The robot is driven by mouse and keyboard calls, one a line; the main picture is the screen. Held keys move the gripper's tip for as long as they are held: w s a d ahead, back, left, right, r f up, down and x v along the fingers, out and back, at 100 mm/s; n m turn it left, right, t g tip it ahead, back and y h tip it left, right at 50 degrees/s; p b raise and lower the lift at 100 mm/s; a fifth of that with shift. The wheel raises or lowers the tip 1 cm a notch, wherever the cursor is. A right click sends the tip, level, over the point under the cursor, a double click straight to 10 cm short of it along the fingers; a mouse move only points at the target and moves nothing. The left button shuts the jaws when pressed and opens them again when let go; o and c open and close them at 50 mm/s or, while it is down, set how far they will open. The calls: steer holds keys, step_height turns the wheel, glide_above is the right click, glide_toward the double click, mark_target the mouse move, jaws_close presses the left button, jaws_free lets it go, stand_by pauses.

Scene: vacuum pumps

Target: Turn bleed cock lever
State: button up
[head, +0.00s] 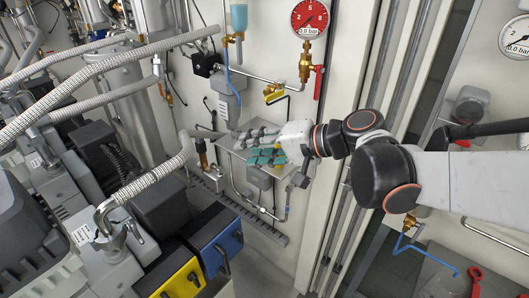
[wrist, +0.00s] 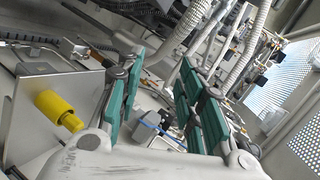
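My gripper (head: 259,147) is in the middle of the head view, in front of the wall panel, with its teal-padded fingers pointing left. In the wrist view my gripper (wrist: 163,75) has its two fingers spread apart with nothing between them. A brass valve with a yellow lever (head: 273,94) is on the panel above my gripper. A red lever (head: 319,82) hangs down from a brass valve below a red pressure gauge (head: 310,17), above and right of my gripper. I cannot tell which is the bleed cock. Both levers are clear of my gripper.
Braided hoses (head: 110,62) and dark pump blocks crowd the left. A metal bracket plate (head: 236,152) is close behind my gripper. The wrist view shows a yellow knob (wrist: 58,110) on a metal plate at left. Vertical rails (head: 390,60) stand behind my arm.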

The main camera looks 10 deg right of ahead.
steer(key=s+d+f+n+h+b, duration=0.1)
steer(key=s+d+f+h+b, duration=0.2)
steer(key=s+d+f+h, duration=0.2)
step_height(320, 180, down, 3)
steer(key=shift+s+d+r+n+g, duration=0.25)
steer(key=shift+s+d, duration=0.25)
steer(key=shift+s, duration=0.65)
